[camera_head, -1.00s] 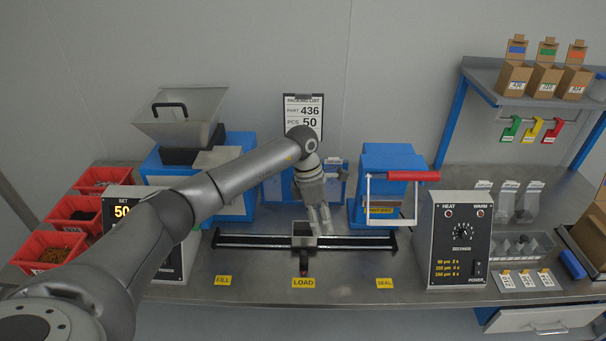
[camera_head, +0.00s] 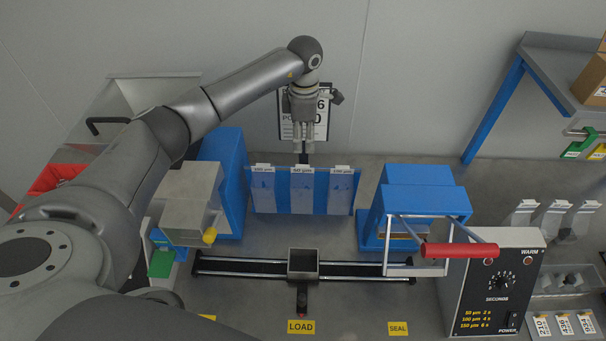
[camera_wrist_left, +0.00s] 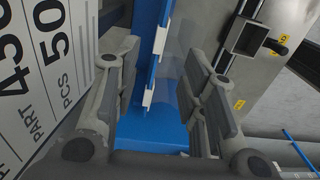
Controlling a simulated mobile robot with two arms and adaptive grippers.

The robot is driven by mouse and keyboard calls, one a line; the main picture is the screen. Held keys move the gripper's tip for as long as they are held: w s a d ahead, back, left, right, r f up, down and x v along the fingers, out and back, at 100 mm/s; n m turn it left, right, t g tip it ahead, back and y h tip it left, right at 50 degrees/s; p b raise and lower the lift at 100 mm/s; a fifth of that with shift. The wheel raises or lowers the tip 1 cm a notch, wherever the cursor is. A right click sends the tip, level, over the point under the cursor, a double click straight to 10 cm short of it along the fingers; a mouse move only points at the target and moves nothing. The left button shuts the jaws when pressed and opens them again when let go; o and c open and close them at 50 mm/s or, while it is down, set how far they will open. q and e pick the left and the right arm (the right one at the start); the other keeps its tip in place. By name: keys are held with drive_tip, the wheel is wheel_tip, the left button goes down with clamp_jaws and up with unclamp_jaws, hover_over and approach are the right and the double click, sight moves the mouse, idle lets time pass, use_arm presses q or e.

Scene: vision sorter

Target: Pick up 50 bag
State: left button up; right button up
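A blue rack (camera_head: 320,200) at the back of the bench holds three clear bags side by side with white label tabs. The middle bag (camera_head: 302,190) has a tab that seems to read 50 µm; the outer labels are too blurred to read surely. My left gripper (camera_head: 303,152) points down just above the middle bag's tab, near the wall. In the left wrist view the fingers (camera_wrist_left: 165,75) are spread apart, with the blue rack and white tabs beyond them. I see nothing held between them. My right gripper is out of view.
The packing list (camera_head: 320,125) hangs on the wall right behind the gripper and shows 50 pieces. The blue sealer (camera_head: 415,195) with its red handle stands right of the rack, a blue machine to the left. A slide with a small box (camera_head: 303,263) lies in front.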

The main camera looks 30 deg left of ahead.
use_arm(q)
drive_tip(key=b, duration=0.3)
hover_over(303, 166)
drive_tip(key=f, duration=0.5)
drive_tip(key=shift+s+d+f, duration=0.1)
drive_tip(key=shift+s+d, duration=0.1)
drive_tip(key=shift+d, duration=0.05)
drive_tip(key=f+b, duration=0.3)
drive_tip(key=f, duration=0.1)
drive_tip(key=shift+w+a+f, duration=0.1)
drive_tip(key=shift+a, duration=0.15)
drive_tip(key=shift+f, duration=0.4)
drive_tip(key=shift+w, duration=0.1)
drive_tip(key=shift+c, duration=0.3)
drive_tip(key=shift+r, duration=0.1)
drive_tip(key=c, duration=0.5)
clamp_jaws()
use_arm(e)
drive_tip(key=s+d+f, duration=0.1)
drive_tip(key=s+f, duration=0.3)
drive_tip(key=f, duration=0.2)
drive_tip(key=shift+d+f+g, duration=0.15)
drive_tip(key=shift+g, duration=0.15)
